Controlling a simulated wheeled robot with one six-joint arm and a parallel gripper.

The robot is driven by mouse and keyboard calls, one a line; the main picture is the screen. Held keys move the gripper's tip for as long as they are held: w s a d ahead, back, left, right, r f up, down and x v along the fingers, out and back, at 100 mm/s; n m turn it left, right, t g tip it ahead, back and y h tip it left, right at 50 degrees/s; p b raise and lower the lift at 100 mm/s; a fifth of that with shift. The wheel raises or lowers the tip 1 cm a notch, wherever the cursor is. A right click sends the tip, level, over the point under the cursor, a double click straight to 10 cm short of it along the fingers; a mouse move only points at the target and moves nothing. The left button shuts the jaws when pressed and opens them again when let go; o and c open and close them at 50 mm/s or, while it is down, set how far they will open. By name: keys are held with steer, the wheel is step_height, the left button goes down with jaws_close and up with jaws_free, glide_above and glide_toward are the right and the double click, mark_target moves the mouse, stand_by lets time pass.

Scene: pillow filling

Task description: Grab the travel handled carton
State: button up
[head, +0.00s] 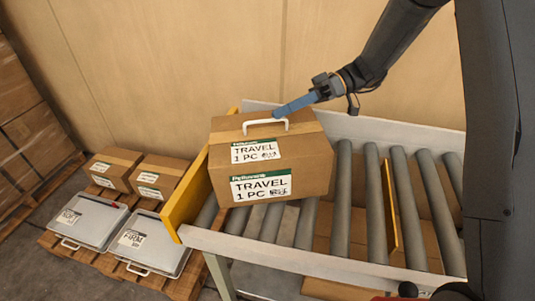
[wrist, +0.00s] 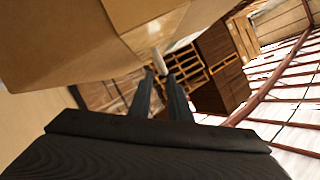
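The travel carton (head: 308,165) is a brown box with "TRAVEL 1 PC" labels and a white handle (head: 246,126) on top. It sits upright on the roller conveyor against the yellow end stop. My gripper (head: 276,115) reaches in from the upper right, its blue fingers at the handle's right end. In the wrist view the two fingers (wrist: 161,76) are apart, with the white handle (wrist: 159,61) showing end-on at the gap between their tips. The carton (wrist: 70,45) fills the upper left there. I cannot tell whether the fingers touch the handle.
The yellow end stop (head: 185,199) and white side rails (head: 300,258) bound the conveyor. Silver cases (head: 153,240) and smaller cartons (head: 160,175) lie on a pallet at left. A wooden wall (head: 180,60) stands close behind.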

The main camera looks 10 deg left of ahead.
mark_target(267, 121)
steer(key=p+x, duration=0.1)
steer(key=x, duration=0.3)
steer(key=shift+s+p, duration=0.3)
steer(key=shift+p, duration=0.1)
steer(key=shift+s+a+f, duration=0.15)
steer(key=shift+a+f, duration=0.15)
steer(key=shift+a, duration=0.1)
steer(key=shift+c, duration=0.4)
jaws_close()
